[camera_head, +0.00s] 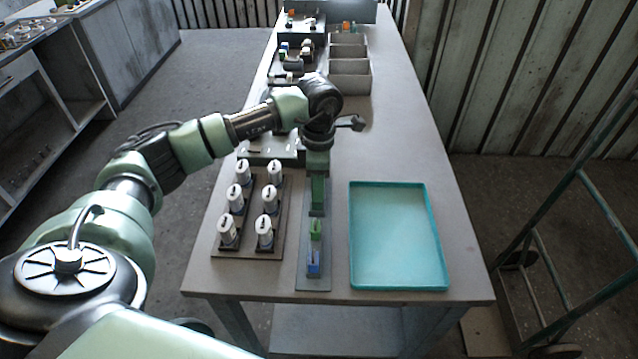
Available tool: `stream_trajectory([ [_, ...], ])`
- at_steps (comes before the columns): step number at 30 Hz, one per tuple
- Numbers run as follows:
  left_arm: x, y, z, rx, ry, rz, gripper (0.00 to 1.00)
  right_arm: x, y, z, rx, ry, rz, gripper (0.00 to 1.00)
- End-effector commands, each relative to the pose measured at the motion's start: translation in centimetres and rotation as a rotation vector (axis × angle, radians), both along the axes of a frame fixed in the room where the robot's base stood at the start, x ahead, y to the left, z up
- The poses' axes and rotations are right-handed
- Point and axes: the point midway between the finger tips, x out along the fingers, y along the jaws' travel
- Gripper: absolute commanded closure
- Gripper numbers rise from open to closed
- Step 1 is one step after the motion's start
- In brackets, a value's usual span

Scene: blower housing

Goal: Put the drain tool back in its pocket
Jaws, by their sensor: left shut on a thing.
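My left gripper (317,212) points straight down over a narrow dark strip (314,284) near the table's front. It is shut on a small green piece (315,230), seemingly the drain tool; the arm and fingers hide most of it. A small blue piece (313,263) is on the strip, just in front of the green one. I cannot tell whether the green piece touches the strip or sits in a pocket. My right gripper is not in view.
A brown board (252,216) with several white-topped cylinders lies left of the strip. An empty teal tray (398,240) lies to its right. Grey bins (350,84) and small parts stand farther back. A hand cart (560,230) stands right of the table (400,140).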

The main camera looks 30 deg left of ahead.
Motion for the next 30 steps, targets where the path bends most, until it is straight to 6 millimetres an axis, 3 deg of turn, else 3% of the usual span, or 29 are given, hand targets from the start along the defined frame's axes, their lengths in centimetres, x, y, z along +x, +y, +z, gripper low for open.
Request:
stream_trajectory([
  [17, 0.0, 0.0, -1.2, 0.0, 0.0, 0.001, 0.96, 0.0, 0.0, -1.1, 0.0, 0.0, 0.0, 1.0],
  [18, 0.0, 0.0, -1.2, 0.001, -0.001, 0.001, 0.64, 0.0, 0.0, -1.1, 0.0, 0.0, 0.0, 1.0],
  [20, 0.0, 0.0, -1.1, 0.0, 0.0, 0.001, 0.47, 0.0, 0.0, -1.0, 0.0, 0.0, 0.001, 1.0],
  [30, 0.0, 0.0, -1.1, 0.0, 0.0, 0.0, 0.44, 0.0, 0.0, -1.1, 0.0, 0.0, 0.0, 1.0],
])
